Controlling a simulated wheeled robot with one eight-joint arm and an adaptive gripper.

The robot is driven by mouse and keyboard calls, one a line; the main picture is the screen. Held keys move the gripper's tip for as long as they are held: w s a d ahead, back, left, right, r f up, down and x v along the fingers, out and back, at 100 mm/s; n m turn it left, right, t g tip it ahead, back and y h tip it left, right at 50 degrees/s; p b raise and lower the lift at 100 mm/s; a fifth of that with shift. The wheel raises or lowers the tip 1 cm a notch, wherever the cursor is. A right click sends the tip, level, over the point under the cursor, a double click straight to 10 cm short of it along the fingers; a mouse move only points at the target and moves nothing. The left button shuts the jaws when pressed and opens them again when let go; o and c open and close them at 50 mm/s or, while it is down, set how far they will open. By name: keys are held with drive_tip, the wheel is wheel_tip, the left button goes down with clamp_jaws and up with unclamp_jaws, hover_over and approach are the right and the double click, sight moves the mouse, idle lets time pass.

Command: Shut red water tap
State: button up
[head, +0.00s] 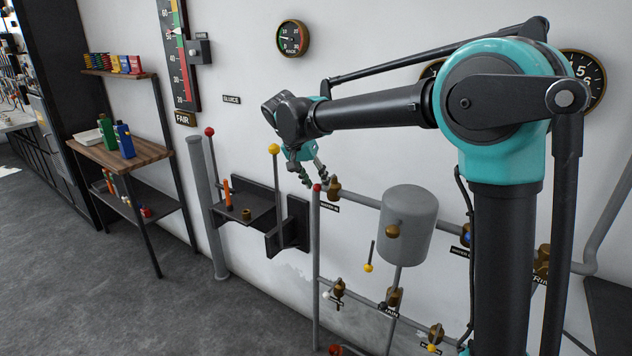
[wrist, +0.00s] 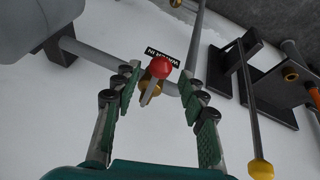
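The red water tap is a brass valve (head: 334,188) on a grey pipe, with a red ball knob (head: 317,187) on its lever. A label reading "WATER IN" (wrist: 161,54) is on the wall beside it. My gripper (head: 314,179) is at the tap, with its fingertips close to the red knob. In the wrist view my gripper (wrist: 158,80) is open, its two green fingers spread to either side of the red knob (wrist: 160,67). I cannot tell whether either finger touches it. The lever runs from the knob towards the brass body (wrist: 150,88), partly hidden behind it.
A grey tank (head: 408,222) is right of the tap, with several more brass valves below. A yellow-knobbed lever (head: 274,149) and a red-knobbed lever (head: 209,132) rise at a black shelf on the left. A wooden shelf (head: 125,150) stands farther left. The floor in front is clear.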

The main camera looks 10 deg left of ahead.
drive_tip(key=v, duration=1.2)
drive_tip(key=shift+a, duration=0.1)
